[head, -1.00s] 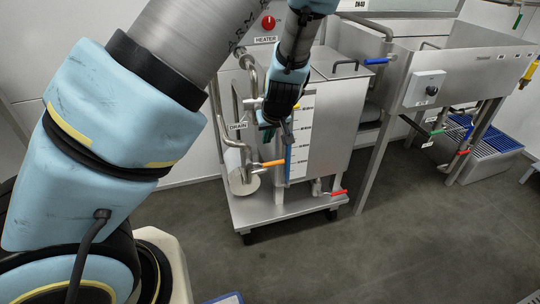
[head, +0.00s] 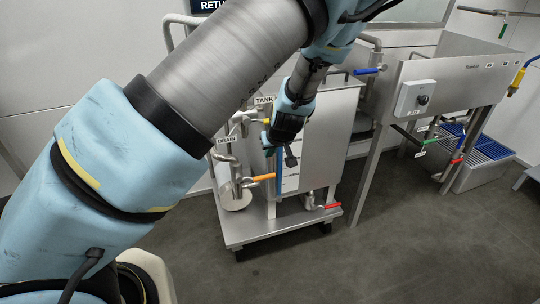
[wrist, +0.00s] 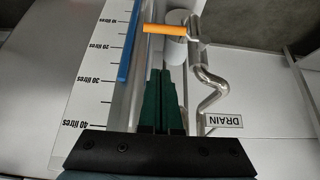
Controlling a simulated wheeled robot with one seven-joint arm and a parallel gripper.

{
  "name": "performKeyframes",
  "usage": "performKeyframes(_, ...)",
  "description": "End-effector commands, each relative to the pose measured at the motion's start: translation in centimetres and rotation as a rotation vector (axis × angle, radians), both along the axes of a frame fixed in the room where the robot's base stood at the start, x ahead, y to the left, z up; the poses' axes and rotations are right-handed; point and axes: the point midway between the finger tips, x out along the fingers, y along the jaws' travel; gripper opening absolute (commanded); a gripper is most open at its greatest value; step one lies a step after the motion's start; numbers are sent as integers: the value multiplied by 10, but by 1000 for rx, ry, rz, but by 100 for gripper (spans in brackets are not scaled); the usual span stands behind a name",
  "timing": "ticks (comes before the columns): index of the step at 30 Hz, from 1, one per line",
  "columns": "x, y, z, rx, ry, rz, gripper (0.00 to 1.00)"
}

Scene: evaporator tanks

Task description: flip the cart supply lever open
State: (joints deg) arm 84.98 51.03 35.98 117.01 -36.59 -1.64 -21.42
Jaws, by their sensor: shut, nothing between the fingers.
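My gripper (head: 269,151) is in front of the steel cart tank, pointing down; its two dark green fingers (wrist: 161,78) are shut together and empty. An orange lever (head: 262,177) sticks out sideways from the pipework low on the cart, just below the fingertips. In the wrist view the orange lever (wrist: 165,29) lies beyond the fingertips, apart from them. A red lever (head: 329,206) sits at the cart's lower right, and a small yellow one (head: 266,121) is beside my wrist. No readable label shows which lever is the cart supply.
The wheeled cart (head: 283,224) carries the tank and bent pipes with a DRAIN label (wrist: 223,121). A blue level strip (wrist: 130,42) runs beside the litre scale. A larger sink (head: 465,65) with a blue lever (head: 366,71) stands right. Floor in front is clear.

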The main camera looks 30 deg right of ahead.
Motion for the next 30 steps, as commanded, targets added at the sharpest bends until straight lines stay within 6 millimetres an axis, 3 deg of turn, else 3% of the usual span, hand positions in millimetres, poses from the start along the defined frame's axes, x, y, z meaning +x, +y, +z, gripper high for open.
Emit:
performKeyframes(10, 41, -3, -61, 1, 1, 3, 0)
performKeyframes(15, 34, -3, -85, 1, 1, 1, 0)
performKeyframes(21, 32, -3, -97, -1, 0, 2, 0)
performKeyframes(30, 31, -4, -98, -1, 0, 1, 0)
